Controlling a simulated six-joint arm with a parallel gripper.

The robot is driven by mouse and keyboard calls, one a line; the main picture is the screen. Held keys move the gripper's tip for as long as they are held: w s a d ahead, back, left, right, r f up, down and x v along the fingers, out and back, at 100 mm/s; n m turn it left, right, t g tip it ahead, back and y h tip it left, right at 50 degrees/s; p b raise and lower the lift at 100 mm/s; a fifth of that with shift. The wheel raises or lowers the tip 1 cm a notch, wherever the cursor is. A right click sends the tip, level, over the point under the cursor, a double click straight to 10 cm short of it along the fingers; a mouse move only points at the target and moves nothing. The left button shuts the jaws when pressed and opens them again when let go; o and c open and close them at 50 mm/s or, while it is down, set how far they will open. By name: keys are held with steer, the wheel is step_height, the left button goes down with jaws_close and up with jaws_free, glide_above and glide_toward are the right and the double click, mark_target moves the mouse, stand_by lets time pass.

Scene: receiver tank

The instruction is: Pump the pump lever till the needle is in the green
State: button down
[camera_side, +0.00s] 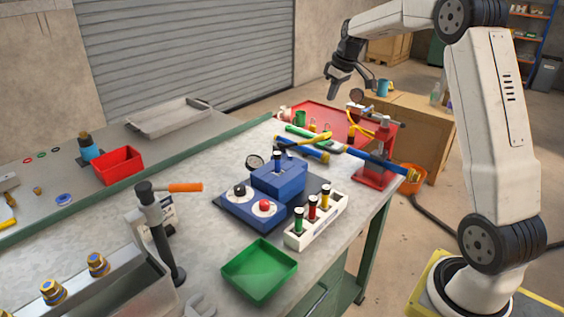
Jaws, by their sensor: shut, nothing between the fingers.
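A red upright unit (374,158) stands at the far right of the bench, with a metal top and a yellow hose. A long blue bar (382,162) crosses its front; it looks like the pump lever, but I cannot be sure. My gripper (334,95) is shut and empty, pointing down in the air up and left of the red unit, apart from the bar.
A blue block (278,180) on a dark plate and a white rack (317,222) stand mid-bench. A green tray (260,271) lies in front. A black post with an orange handle (185,187) rises at left. A red tray (305,117) lies behind.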

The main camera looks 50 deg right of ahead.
steer(key=shift+w+a+r, duration=0.15)
steer(key=shift+w+r, duration=0.65)
steer(key=shift+r, duration=0.3)
steer(key=shift+f, duration=0.2)
glide_above(319, 135)
steer(key=x, duration=0.3)
steer(key=s+x, duration=0.1)
steer(key=x, duration=0.4)
steer(key=shift+s+a+f, duration=0.25)
steer(key=shift+s+f, duration=0.05)
steer(key=shift+f, duration=0.35)
steer(key=shift+s+f, duration=0.35)
steer(key=shift+f, duration=0.55)
steer(key=shift+s+f, duration=0.3)
steer(key=shift+f, duration=0.2)
steer(key=shift+s+f, duration=0.25)
steer(key=shift+f, duration=0.25)
